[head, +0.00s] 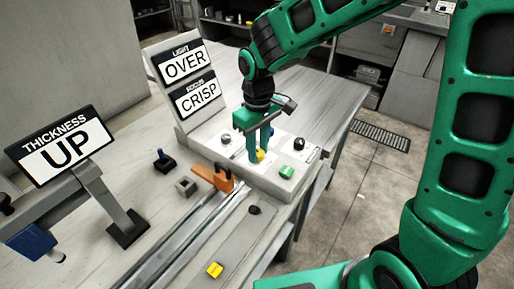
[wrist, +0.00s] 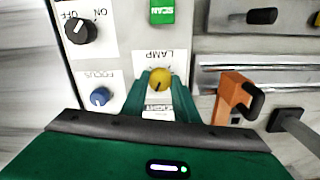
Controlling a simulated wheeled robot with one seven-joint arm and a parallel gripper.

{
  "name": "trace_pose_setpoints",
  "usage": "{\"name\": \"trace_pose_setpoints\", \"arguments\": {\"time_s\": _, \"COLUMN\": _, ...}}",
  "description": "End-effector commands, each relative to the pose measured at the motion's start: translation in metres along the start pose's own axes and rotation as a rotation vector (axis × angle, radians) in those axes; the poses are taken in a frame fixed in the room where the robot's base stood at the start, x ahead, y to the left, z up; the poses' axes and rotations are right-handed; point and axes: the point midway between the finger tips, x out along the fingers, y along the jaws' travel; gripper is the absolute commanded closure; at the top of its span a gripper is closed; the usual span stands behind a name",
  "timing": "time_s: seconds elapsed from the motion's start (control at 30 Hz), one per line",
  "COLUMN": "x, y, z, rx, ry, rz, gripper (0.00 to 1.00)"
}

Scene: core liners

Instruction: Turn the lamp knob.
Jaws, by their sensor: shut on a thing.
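The lamp knob is a round yellow knob (wrist: 159,79) on a white panel, under a label reading LAMP that appears upside down in the wrist view. In the head view the yellow knob (head: 260,156) shows at the tips of my green gripper (head: 258,154). My gripper (wrist: 160,82) points down at the panel, with a finger on each side of the knob, shut on it. A small dark mark shows on the knob's face. Part of the LIGHT label is hidden by the fingers.
A blue focus knob (wrist: 99,96), a black ON/OFF knob (wrist: 80,30) and a green SCAN button (wrist: 162,11) sit close by on the panel. An orange clamp (head: 222,178) stands beside the rails. Signs read LIGHT OVER (head: 184,62), FOCUS CRISP (head: 195,95) and THICKNESS UP (head: 62,148).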

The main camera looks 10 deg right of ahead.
Motion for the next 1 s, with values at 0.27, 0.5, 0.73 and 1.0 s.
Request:
{"name": "trace_pose_setpoints", "arguments": {"time_s": 0.27, "x": -0.001, "y": 0.002, "z": 0.0, "rx": 0.004, "ry": 0.001, "rz": 0.002, "gripper": 0.95}}
{"name": "trace_pose_setpoints", "arguments": {"time_s": 0.5, "x": 0.0, "y": 0.001, "z": 0.0, "rx": 0.003, "ry": 0.001, "rz": 0.001, "gripper": 0.54}}
{"name": "trace_pose_setpoints", "arguments": {"time_s": 0.73, "x": -0.005, "y": 0.001, "z": 0.0, "rx": 0.003, "ry": 0.001, "rz": 0.001, "gripper": 0.54}}
{"name": "trace_pose_setpoints", "arguments": {"time_s": 1.0, "x": -0.046, "y": 0.001, "z": -0.001, "rx": 0.003, "ry": 0.004, "rz": 0.002, "gripper": 0.54}}
